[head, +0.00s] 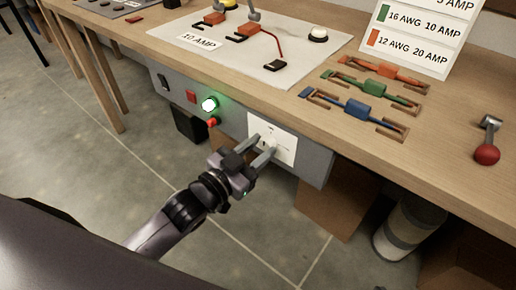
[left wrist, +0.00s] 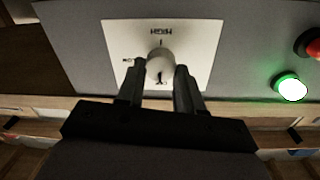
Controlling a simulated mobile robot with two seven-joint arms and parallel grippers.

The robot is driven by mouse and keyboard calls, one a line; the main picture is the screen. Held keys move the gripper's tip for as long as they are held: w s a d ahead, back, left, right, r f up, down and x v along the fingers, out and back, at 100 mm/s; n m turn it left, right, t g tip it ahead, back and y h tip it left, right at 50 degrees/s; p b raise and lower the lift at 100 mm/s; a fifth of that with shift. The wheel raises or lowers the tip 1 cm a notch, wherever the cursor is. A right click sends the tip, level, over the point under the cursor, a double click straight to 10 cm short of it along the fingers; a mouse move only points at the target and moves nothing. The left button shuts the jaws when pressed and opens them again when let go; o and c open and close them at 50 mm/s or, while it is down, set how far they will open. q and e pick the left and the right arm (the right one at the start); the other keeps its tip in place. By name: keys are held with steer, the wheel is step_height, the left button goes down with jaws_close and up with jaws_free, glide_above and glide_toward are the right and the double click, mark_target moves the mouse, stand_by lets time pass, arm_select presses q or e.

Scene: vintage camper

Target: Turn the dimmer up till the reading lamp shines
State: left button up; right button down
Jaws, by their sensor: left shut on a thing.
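The dimmer is a pale round knob (left wrist: 161,62) on a white plate (head: 286,150) set in the grey front panel under the bench. The word HIGH shows upside down on the plate in the left wrist view; another small label at its left is too blurred to read. My left gripper (head: 267,150) reaches the plate from below, its two fingers on either side of the knob and shut on it. The fingers hide part of the knob. I cannot make out a reading lamp in either view. My right gripper is not in view.
Left of the plate, the panel (head: 235,120) carries a lit green light (head: 209,104), red controls and a dark switch. Fuse holders (head: 361,108), a board with wired parts, and a red-knobbed lever (head: 487,153) are on the bench.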

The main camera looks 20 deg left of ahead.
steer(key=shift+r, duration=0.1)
arm_select(q)
steer(key=shift+r+m+p, duration=0.15)
steer(key=shift+m+p, duration=0.95)
steer(key=shift+m, duration=0.1)
steer(key=m+p, duration=0.2)
steer(key=m, duration=0.2)
steer(key=shift+d+p, duration=0.15)
steer(key=shift+p, duration=0.15)
steer(key=shift+m+p, duration=0.35)
steer(key=shift+m, duration=0.75)
steer(key=m, duration=0.3)
steer(key=shift+p, duration=0.4)
steer(key=m, duration=0.3)
steer(key=shift+d+f+m+y, duration=0.1)
steer(key=shift+f+m+y, duration=0.1)
steer(key=shift+m+y, duration=0.15)
steer(key=shift+m, duration=0.85)
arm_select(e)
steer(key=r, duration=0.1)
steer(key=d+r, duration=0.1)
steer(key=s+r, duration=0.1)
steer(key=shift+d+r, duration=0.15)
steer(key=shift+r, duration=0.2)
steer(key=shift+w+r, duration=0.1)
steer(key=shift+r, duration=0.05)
